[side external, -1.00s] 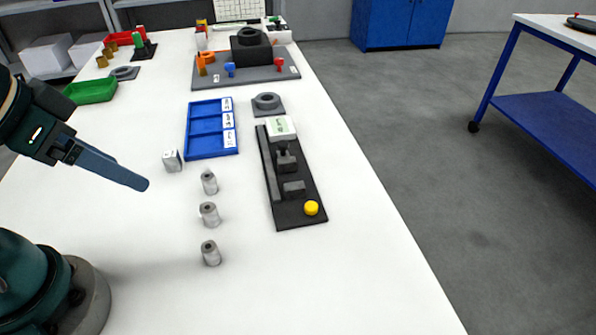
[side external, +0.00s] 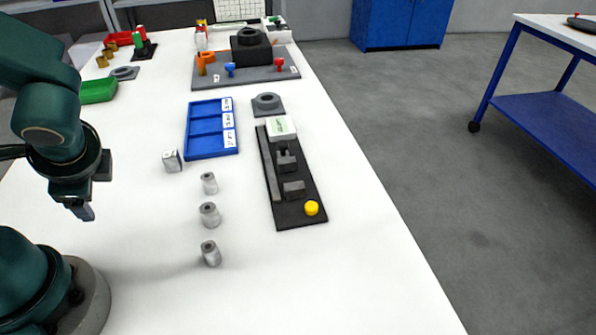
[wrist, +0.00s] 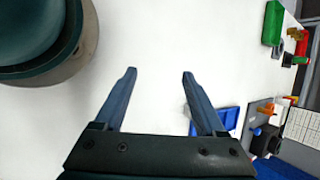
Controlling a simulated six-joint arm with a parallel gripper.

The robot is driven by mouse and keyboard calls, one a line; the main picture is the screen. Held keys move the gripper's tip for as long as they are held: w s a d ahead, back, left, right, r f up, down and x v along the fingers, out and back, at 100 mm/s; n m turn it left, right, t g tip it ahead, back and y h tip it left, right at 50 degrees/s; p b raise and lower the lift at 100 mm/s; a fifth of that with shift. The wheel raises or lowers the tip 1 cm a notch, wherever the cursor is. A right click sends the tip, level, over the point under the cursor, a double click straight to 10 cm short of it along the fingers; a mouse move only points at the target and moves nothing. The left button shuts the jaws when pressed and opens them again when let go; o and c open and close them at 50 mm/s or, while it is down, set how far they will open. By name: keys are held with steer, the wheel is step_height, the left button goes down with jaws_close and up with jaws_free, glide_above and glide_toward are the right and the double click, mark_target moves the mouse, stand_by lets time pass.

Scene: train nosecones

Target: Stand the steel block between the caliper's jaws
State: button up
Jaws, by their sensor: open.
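The steel block (side external: 173,160) is a small silvery cube-like piece standing on the white table, left of the blue tray. The caliper (side external: 292,185) is a dark flat fixture right of the tray, with a pale display, dark jaws (side external: 287,163) in its middle and a yellow button. The space at its jaws looks empty. My gripper (side external: 87,214) is above the table at the left, pointing down, apart from the block. In the wrist view my gripper (wrist: 160,74) has its two fingers spread with only bare table between them.
Several grey cylinders, one of them the middle one (side external: 210,215), stand in a row between my gripper and the caliper. The blue three-part tray (side external: 188,140) lies beyond them. A grey ring block (side external: 267,103) and a grey fixture board (side external: 245,78) lie farther back. The near table is clear.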

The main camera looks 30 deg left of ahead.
mark_target(170, 160)
steer(key=w+a+m+t+y, duration=0.1)
steer(key=w+m, duration=0.1)
steer(key=m, duration=0.1)
steer(key=w+a+f+m+t+y, duration=0.1)
steer(key=m, duration=0.2)
steer(key=w+a+m+t+y, duration=0.1)
steer(key=w+m+y, duration=0.1)
steer(key=m, duration=0.1)
steer(key=shift+w+f, duration=0.25)
steer(key=shift+w, duration=0.05)
steer(key=w+d+f+m+t, duration=0.1)
steer(key=w+m+t, duration=0.1)
steer(key=m, duration=0.1)
steer(key=w+d+f+m+t+h, duration=0.1)
steer(key=w+m+t, duration=0.1)
steer(key=m, duration=0.1)
steer(key=w+d+f+m+t, duration=0.1)
steer(key=w+f+m, duration=0.1)
steer(key=m, duration=0.1)
steer(key=shift+w+d+m+t, duration=0.1)
steer(key=shift+d+m+t, duration=0.2)
steer(key=shift+m+t, duration=0.1)
steer(key=shift+x, duration=2.5)
jaws_close()
